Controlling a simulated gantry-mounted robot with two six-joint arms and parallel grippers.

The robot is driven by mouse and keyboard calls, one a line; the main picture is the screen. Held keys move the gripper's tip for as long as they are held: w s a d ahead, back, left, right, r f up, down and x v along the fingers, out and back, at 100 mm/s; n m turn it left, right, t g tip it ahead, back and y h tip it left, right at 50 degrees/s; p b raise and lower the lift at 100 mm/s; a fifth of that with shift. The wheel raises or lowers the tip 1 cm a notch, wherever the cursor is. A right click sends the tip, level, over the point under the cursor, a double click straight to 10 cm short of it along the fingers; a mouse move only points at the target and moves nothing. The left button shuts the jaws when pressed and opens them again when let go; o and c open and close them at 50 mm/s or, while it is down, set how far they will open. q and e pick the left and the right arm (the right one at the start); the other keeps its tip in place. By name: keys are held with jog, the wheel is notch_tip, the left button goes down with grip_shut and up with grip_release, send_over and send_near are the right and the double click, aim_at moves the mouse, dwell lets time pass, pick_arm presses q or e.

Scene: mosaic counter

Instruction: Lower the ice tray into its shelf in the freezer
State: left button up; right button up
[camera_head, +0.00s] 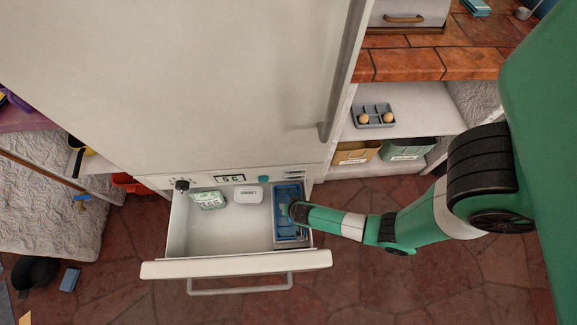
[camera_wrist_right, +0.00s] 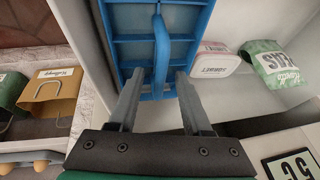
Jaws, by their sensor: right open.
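The blue ice tray (camera_head: 283,192) is at the right side of the open freezer drawer (camera_head: 220,258), over a grey shelf (camera_head: 291,232). I cannot tell whether it rests fully on the shelf. In the right wrist view the tray (camera_wrist_right: 132,50) shows its ribs and a raised blue handle (camera_wrist_right: 163,48). My right gripper (camera_wrist_right: 157,80) is open, its fingers apart on either side of the handle's near end. In the head view the right gripper is mostly hidden by my own arm over the tray. My left gripper is not in view.
A white tub (camera_head: 249,193) and a green bag (camera_head: 208,200) lie in the back of the drawer. The drawer's front left is clear. The tall white fridge door (camera_head: 180,80) stands above. An egg tray (camera_head: 374,117) and bins (camera_head: 407,148) are on shelves at right.

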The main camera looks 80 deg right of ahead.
jog(key=p+v, duration=0.8)
jog(key=v, duration=0.3)
jog(key=shift+r, duration=0.3)
jog(key=shift+a, duration=0.1)
